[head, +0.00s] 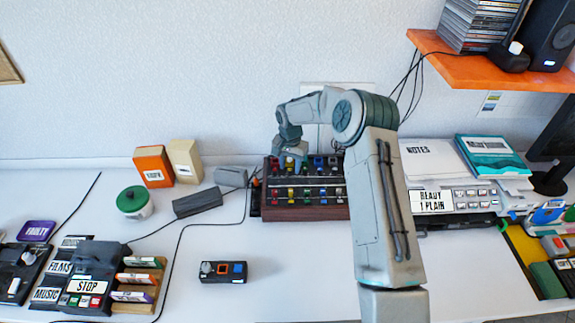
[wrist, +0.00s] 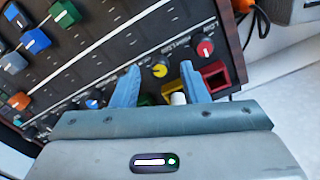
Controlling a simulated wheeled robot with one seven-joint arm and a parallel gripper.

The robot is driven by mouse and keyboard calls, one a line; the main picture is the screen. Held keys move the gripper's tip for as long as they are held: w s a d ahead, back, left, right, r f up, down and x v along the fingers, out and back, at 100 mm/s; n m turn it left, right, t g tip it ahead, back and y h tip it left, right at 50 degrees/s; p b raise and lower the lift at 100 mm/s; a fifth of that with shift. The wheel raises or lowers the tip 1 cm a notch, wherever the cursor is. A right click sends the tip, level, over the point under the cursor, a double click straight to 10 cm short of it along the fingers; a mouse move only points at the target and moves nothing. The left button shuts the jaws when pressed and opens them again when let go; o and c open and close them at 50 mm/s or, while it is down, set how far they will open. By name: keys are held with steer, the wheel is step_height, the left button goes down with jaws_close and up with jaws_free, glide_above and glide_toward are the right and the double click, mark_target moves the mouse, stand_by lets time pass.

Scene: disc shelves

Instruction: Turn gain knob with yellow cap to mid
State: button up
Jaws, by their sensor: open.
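A dark mixer panel with a wooden case (head: 305,213) stands against the wall in the head view, with rows of coloured knobs. In the wrist view, the knob with a yellow cap (wrist: 160,71) sits between the tips of my gripper (wrist: 159,66), whose two blue fingers are apart. I cannot tell whether either finger touches it. The cap's pointer angle is too small to read. In the head view my gripper (head: 291,160) is over the back left part of the panel, and the arm hides the panel's right side.
In the wrist view, a red-capped knob (wrist: 205,48) is right of the yellow one, a white cap (wrist: 178,98) just below, and a red square frame (wrist: 215,77) beside the right finger. In the head view, a grey adapter (head: 197,202) lies left of the mixer.

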steer(key=shift+f, duration=0.65)
jaws_close()
steer(key=shift+a, duration=0.2)
steer(key=shift+d, duration=0.1)
steer(key=shift+n+b, duration=0.3)
